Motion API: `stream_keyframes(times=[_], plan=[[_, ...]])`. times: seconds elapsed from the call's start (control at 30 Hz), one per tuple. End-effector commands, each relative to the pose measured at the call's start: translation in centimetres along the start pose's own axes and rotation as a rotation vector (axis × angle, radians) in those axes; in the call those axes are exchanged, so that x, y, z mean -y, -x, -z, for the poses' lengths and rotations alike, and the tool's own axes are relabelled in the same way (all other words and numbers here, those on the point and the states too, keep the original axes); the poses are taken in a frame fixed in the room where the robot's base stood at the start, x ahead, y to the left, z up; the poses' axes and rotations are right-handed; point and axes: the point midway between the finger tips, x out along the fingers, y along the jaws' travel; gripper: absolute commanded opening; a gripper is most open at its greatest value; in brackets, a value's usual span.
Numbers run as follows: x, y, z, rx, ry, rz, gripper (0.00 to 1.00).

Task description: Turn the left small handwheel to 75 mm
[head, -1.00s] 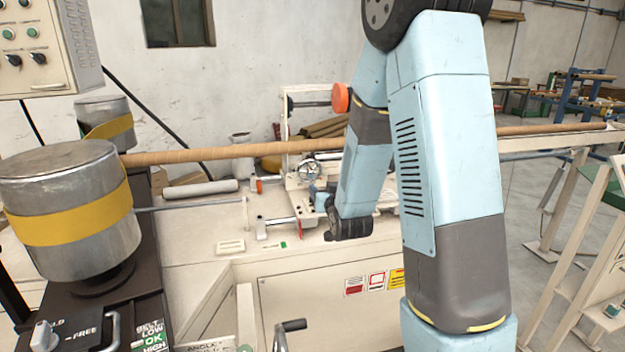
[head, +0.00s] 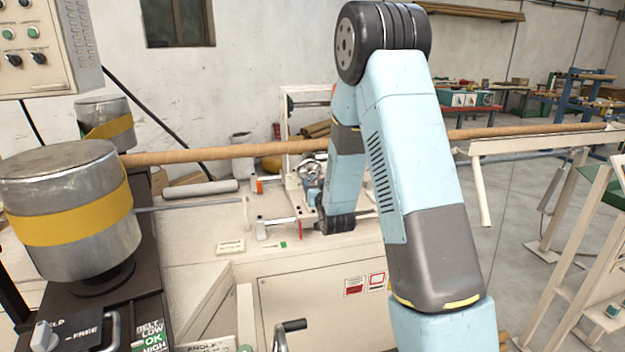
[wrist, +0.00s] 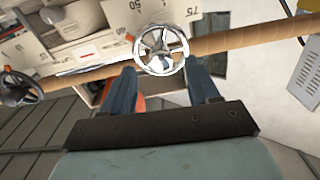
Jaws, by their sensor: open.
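A chrome spoked handwheel (wrist: 160,50) sits at the upper middle of the wrist view, between and just beyond my gripper's fingertips (wrist: 160,72). The two blue fingers are apart with nothing held between them; I cannot tell whether they touch the rim. A pale scale marked 50 and 75 (wrist: 168,12) shows behind the wheel; its pointer cannot be made out. In the head view the chrome wheel (head: 311,168) is small, partly hidden by my gripper (head: 313,190) and arm. A second, dark handwheel (wrist: 18,89) is at the left of the wrist view.
A long brown tube (head: 215,153) crosses above the machine bed, behind the wheel. A metal drum with a yellow band (head: 65,210) stands at left. A crank handle (head: 290,326) sticks out at the front.

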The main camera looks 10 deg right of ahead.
Motion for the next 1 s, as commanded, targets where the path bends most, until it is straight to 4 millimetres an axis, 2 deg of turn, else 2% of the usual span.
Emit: stream_keyframes(times=[0.1, 0.3, 0.73, 1.0], plan=[[0.0, -1.9, 0.0, 0.000, 0.000, 0.000, 0.60], [0.0, -4.0, 0.0, 0.000, 0.000, 0.000, 0.60], [0.1, -4.8, 0.0, 0.001, 0.000, 0.001, 0.60], [0.1, -4.8, 0.0, 0.001, 0.000, 0.001, 0.34]])
